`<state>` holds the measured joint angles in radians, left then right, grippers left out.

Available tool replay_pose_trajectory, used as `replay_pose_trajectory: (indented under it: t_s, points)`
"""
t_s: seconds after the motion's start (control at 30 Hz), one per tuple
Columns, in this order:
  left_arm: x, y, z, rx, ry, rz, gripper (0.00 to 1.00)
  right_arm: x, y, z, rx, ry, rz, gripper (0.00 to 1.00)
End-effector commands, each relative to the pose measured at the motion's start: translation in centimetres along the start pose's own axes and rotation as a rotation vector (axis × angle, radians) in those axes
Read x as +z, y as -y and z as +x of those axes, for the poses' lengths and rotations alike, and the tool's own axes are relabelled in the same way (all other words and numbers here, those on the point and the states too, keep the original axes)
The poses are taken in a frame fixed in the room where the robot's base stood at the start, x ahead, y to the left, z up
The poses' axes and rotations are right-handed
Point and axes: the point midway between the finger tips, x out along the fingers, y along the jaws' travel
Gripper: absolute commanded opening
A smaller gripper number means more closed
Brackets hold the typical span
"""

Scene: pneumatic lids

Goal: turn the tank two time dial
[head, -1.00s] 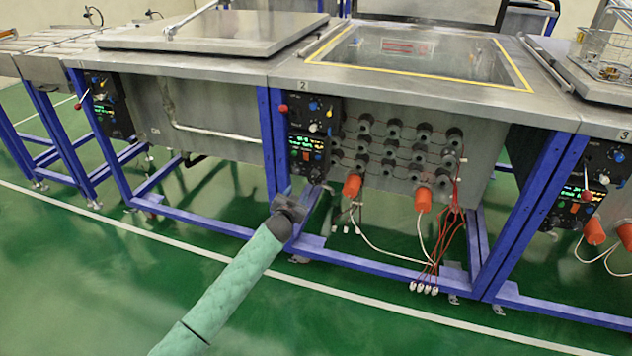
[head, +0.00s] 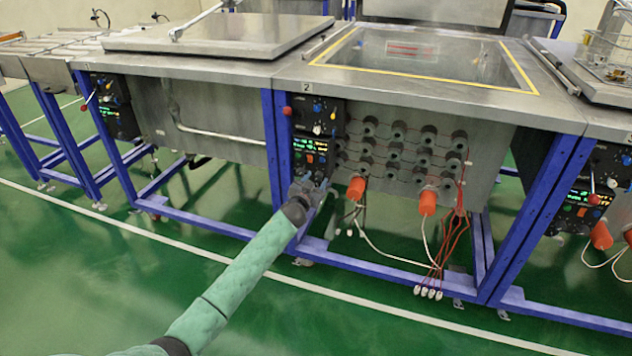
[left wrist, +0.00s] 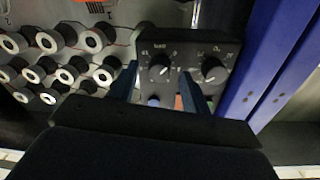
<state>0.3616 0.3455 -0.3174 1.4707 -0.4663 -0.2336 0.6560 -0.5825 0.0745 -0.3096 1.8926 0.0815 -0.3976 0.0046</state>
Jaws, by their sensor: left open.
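The tank two control panel (head: 312,152) is a black box on the blue frame under the "2" label, with a lit display. In the left wrist view, the panel (left wrist: 190,50) shows two dials with white pointers, a left dial (left wrist: 160,70) and a right dial (left wrist: 211,69). Their lettering is too small to read surely. My left gripper (head: 306,186) is at the panel's lower edge in the head view, hiding part of it. In the left wrist view, its open fingers (left wrist: 159,74) stand either side of the left dial. I cannot tell whether they touch it. My right gripper is out of view.
Rows of grey cylindrical fittings (head: 395,150) cover the tank front right of the panel. Two orange plugs (head: 428,202) with hanging cables are below them. A blue frame post (left wrist: 275,65) stands close beside the panel. The green floor in front is clear.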

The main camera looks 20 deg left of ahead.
Motion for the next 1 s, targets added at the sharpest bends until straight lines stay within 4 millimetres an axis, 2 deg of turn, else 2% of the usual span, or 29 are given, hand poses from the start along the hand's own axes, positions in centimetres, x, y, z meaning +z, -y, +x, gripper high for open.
replay_pose_trajectory:
  t_s: [0.4, 0.63, 0.9, 0.97, 1.0]
  points:
    - [0.1, -0.1, 0.6, 0.0, 0.001, -0.001, 0.47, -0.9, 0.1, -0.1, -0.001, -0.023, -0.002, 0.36]
    - [0.1, -0.1, 0.6, 0.0, 0.001, -0.001, 0.02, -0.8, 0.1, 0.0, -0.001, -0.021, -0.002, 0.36]
    - [0.0, -0.1, 0.6, 0.001, 0.002, 0.014, 0.02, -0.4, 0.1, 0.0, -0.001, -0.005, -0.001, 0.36]
    - [0.0, -0.1, 0.6, 0.001, 0.002, 0.024, 0.02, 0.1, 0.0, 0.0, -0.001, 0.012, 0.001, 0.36]
    - [0.0, -0.1, 0.6, 0.001, 0.003, 0.034, 0.02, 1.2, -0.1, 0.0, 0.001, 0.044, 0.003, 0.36]
